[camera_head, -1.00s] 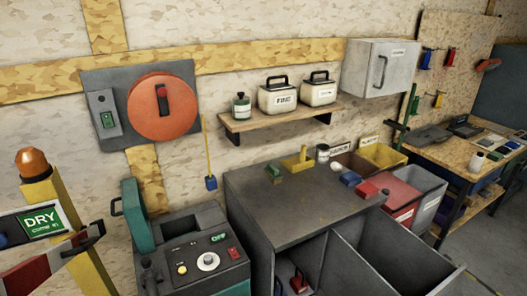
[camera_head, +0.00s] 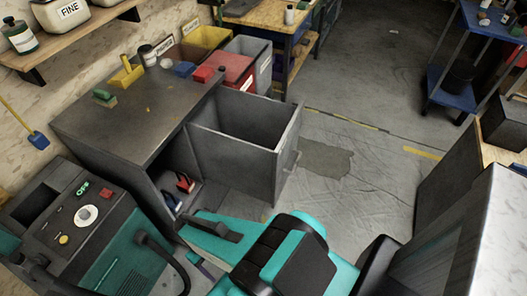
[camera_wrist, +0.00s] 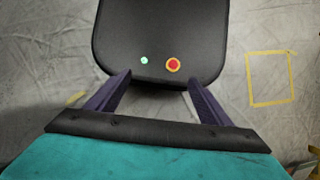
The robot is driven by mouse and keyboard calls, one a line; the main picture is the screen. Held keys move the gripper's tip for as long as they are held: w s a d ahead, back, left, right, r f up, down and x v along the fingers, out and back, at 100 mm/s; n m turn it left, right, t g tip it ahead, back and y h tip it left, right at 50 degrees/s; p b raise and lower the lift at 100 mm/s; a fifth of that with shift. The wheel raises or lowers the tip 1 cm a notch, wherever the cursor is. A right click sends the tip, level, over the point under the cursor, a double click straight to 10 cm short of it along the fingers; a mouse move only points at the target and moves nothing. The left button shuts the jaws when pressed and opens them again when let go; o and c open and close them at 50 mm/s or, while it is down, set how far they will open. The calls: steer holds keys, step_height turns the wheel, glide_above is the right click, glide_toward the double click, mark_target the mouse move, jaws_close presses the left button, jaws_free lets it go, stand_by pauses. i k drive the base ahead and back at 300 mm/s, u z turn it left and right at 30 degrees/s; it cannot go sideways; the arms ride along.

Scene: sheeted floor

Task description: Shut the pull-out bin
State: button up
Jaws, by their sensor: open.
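The pull-out bin (camera_head: 232,158) is a grey open-topped box standing out from the right part of the dark grey cabinet (camera_head: 125,120) in the head view. Its front panel, with a bar handle (camera_head: 292,160), faces right, away from the cabinet. Its inside looks empty where I can see it. My teal and black arm crosses the bottom of the head view, in front of the bin. My gripper (camera_wrist: 159,75) shows in the wrist view with its two dark fingers apart and nothing between them. The bin is not visible in the wrist view.
Red and yellow bins (camera_head: 205,40) stand behind the cabinet. A teal machine (camera_head: 95,230) with a hose is at lower left. Open grey floor (camera_head: 375,110) lies right of the bin. A blue cart (camera_head: 455,85) and a grey-sided bench (camera_head: 450,220) stand at the right.

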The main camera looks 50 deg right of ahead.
mark_target(245, 143)
steer(key=k, duration=0.5)
steer(key=u, duration=1.25)
steer(key=k, duration=0.1)
steer(key=z, duration=2.85)
steer(key=i, duration=0.3)
steer(key=u, duration=0.05)
steer(key=k, duration=0.15)
steer(key=z, duration=0.05)
